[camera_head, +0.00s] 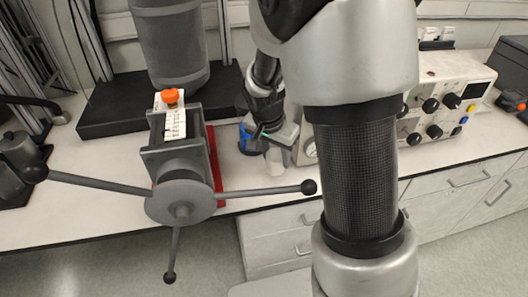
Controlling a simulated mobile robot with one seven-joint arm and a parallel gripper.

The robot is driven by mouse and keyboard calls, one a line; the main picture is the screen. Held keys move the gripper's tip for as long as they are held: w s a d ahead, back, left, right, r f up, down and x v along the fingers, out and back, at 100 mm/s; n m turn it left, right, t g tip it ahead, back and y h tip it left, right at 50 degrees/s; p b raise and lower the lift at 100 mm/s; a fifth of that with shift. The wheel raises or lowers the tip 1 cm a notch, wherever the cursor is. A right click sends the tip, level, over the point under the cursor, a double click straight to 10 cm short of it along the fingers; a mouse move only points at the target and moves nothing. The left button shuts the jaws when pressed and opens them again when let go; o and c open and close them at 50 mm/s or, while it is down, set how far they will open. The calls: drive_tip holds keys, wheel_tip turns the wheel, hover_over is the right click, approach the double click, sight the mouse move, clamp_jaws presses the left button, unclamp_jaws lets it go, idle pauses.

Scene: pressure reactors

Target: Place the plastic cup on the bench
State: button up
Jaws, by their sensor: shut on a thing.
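My gripper (277,140) is in the middle of the view, partly behind my own arm, close over the white bench (98,172). It is shut on a small pale plastic cup (275,160), which hangs below the fingers and looks upright. The cup is near the bench's front part. I cannot tell whether its base touches the bench top. My arm link hides the area to the right of the cup.
A grey vise-like device (181,200) with long ball-ended handles stands left; one handle (265,190) reaches across in front of the cup. A blue object (247,138) is just left of the gripper. A white control box (447,98) with black knobs stands right.

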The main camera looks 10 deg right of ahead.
drive_tip(key=w+a, duration=0.1)
drive_tip(key=w+a+f, duration=0.1)
drive_tip(key=w, duration=0.1)
drive_tip(key=shift+w+a, duration=0.15)
drive_tip(key=shift+a, duration=0.2)
drive_tip(key=shift+f, duration=0.25)
drive_tip(key=shift+f, duration=0.15)
drive_tip(key=o, duration=1)
